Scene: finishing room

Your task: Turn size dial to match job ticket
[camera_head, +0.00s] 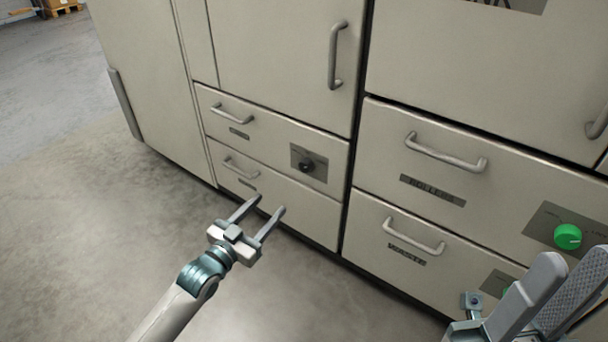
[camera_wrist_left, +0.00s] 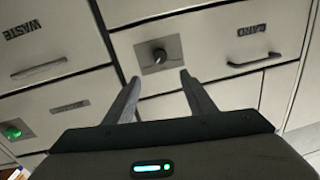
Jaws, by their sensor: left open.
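A black dial (camera_head: 306,165) sits on a grey plate (camera_head: 297,153) on the front of the upper left drawer in the head view. The dial (camera_wrist_left: 159,55) also shows in the left wrist view, ahead of the fingers and between them. My left gripper (camera_head: 264,204) is open and empty, in front of the lower left drawer, apart from the dial. Its fingers also frame the dial in the left wrist view (camera_wrist_left: 158,84). My right gripper (camera_head: 562,290) is partly in view at the lower right; its jaw state is unclear. No job ticket is recognisable.
A green knob (camera_head: 568,236) is on a plate at the right. Handles stick out from the ROLLERS drawer (camera_head: 445,150), the WASTE drawer (camera_head: 414,236) and the left drawers (camera_head: 232,113). Open concrete floor (camera_head: 90,240) lies at the left.

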